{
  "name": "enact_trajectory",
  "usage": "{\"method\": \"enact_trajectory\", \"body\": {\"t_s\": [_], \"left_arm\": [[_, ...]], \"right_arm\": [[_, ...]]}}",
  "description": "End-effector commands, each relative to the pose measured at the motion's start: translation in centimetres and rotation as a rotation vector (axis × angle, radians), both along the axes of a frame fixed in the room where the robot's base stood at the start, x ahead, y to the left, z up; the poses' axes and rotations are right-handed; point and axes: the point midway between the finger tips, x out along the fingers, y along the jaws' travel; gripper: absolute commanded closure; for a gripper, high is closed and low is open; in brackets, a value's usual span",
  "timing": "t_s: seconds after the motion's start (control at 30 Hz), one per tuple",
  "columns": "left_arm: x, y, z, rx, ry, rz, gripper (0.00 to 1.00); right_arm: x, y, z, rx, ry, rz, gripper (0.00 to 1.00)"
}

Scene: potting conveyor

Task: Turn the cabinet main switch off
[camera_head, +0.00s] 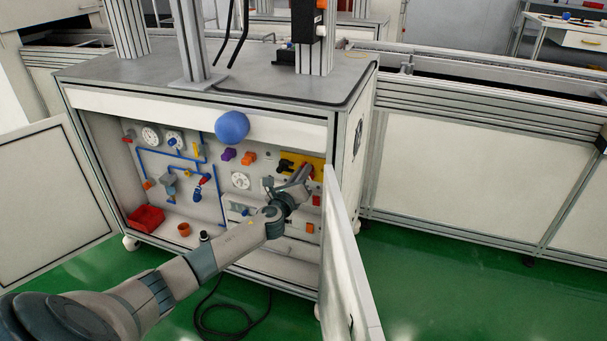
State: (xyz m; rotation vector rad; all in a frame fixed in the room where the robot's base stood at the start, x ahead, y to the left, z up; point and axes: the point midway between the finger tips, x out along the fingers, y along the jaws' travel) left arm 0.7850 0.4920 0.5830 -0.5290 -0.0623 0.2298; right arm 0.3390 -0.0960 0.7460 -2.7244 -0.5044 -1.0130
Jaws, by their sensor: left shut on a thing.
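The open cabinet (225,108) stands in the middle. On its back wall at the right is a yellow plate (316,160), which looks like the main switch plate. A dark handle-like part (285,164) shows at the plate's left edge. My left arm reaches in from the lower left. My left gripper (303,172) is at the yellow plate, shut on the main switch. The gripper covers much of the switch, so its exact position cannot be told. My right gripper is not in view.
The cabinet's right door (343,255) stands open close to my left wrist. The left door (52,200) is open too. Inside are blue pipes, gauges, a red bin (146,217) and an orange pot (184,230). A blue ball (232,127) shows at the top edge. A black cable (232,322) lies on the green floor.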

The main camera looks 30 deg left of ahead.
Motion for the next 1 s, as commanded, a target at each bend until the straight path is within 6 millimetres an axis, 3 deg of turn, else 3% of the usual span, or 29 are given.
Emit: {"method": "enact_trajectory", "body": {"t_s": [0.43, 1.0], "left_arm": [[-0.1, 0.5, -0.5, -0.415, -0.099, 0.002, 1.00], [-0.2, 0.8, -1.2, -0.897, -0.215, 0.004, 1.00]], "right_arm": [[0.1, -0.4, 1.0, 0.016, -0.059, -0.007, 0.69], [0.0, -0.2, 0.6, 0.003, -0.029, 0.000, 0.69]]}}
